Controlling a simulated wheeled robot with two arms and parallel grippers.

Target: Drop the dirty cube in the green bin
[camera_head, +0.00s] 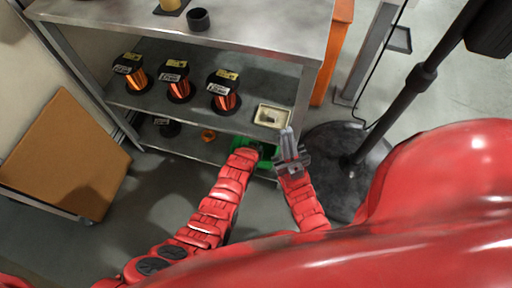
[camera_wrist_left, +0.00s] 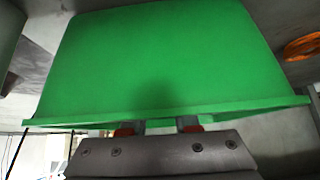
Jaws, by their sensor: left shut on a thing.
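The green bin (camera_head: 239,142) is on the lower shelf, partly hidden behind my left arm. In the left wrist view the green bin (camera_wrist_left: 160,60) fills most of the picture, with its rim across my left gripper (camera_wrist_left: 160,127), which is shut on it. In the head view my left gripper is hidden at the bin. My right gripper (camera_head: 287,142) is just right of the bin, fingers close together; whether they are fully shut is unclear, and I see nothing between them. I cannot make out a dirty cube for certain.
A pale tray (camera_head: 258,116) with a small grey item stands at the middle shelf's right end. Several copper wire spools (camera_head: 177,84) stand left of it. An orange ring (camera_head: 208,135) lies on the lower shelf. A black stand (camera_head: 395,110) is to the right.

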